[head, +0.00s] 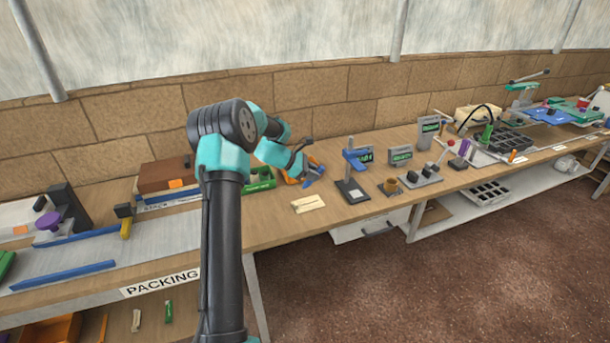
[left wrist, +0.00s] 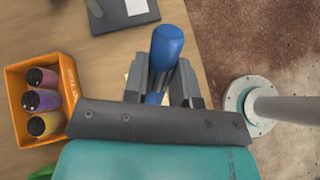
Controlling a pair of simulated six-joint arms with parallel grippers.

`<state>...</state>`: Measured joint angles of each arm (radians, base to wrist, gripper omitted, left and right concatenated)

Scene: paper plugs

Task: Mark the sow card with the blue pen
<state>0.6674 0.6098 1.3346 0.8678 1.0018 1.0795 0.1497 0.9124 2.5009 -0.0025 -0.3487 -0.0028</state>
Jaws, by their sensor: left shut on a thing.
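My left gripper (head: 306,160) is shut on the blue pen (left wrist: 167,46), above the bench. The pen's thick blue end shows between the fingers in the left wrist view (left wrist: 164,85). A small cream card (head: 308,204) with dark writing too small to read lies flat near the bench's front edge. It looks like the sow card. A pale piece of it seems to show beside the pen in the left wrist view, mostly hidden by the gripper. I cannot tell whether the pen touches it. My right gripper is not in view.
An orange box (left wrist: 17,74) holds pink, purple and yellow pens left of the gripper. A dark stand (head: 353,191) with a blue top stands right of the card. A green tray (head: 261,183) is behind my arm. Bare bench lies around the card.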

